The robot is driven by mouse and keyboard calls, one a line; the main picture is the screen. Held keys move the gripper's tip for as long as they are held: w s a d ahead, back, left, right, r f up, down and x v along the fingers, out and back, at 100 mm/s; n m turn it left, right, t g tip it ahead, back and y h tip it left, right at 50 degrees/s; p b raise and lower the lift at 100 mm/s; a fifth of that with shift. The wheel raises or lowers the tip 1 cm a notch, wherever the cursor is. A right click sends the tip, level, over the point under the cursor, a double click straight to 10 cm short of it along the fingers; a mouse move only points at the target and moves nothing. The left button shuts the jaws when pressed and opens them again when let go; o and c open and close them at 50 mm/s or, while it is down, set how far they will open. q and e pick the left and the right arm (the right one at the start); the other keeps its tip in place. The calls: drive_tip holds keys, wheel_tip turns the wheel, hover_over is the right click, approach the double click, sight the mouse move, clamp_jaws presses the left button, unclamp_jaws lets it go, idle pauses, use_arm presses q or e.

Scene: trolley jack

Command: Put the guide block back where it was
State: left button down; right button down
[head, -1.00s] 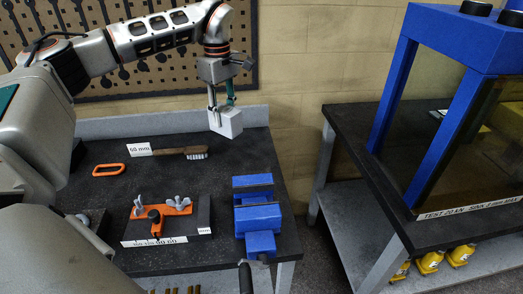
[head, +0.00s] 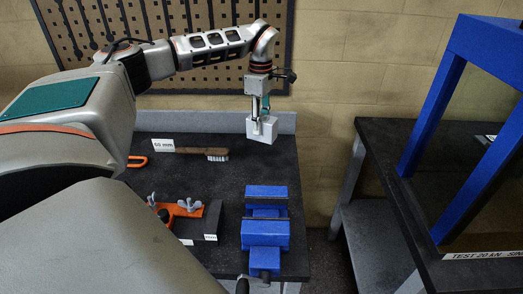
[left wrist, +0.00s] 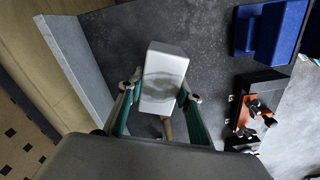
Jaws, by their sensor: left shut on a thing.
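A pale grey-white block (head: 262,129), which looks like the guide block, is held in my left gripper (head: 259,116). It hangs above the back right part of the dark bench (head: 190,175), behind the blue vise (head: 265,232). In the left wrist view the block (left wrist: 163,75) sits between the two green-grey fingers of the left gripper (left wrist: 160,90), which are shut on its sides. A darker mark shows on its near face. My right gripper is out of view.
A wooden-handled brush (head: 198,151) lies left of the block beside a 60 mm label (head: 163,145). An orange fixture with wing nuts (head: 186,210) stands left of the vise. A blue-framed press (head: 440,140) stands on another bench to the right, across a gap.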

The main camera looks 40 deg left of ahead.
use_arm(q)
wheel_tip(320, 180, down, 11)
drive_tip(key=shift+w+r, duration=0.1)
idle(0.5)
drive_tip(key=c, duration=1.4)
unclamp_jaws()
drive_tip(key=shift+f, duration=0.25)
drive_tip(key=shift+r, duration=0.1)
wheel_tip(320, 180, up, 12)
drive_tip(key=shift+r, duration=0.1)
drive_tip(key=shift+d, duration=0.15)
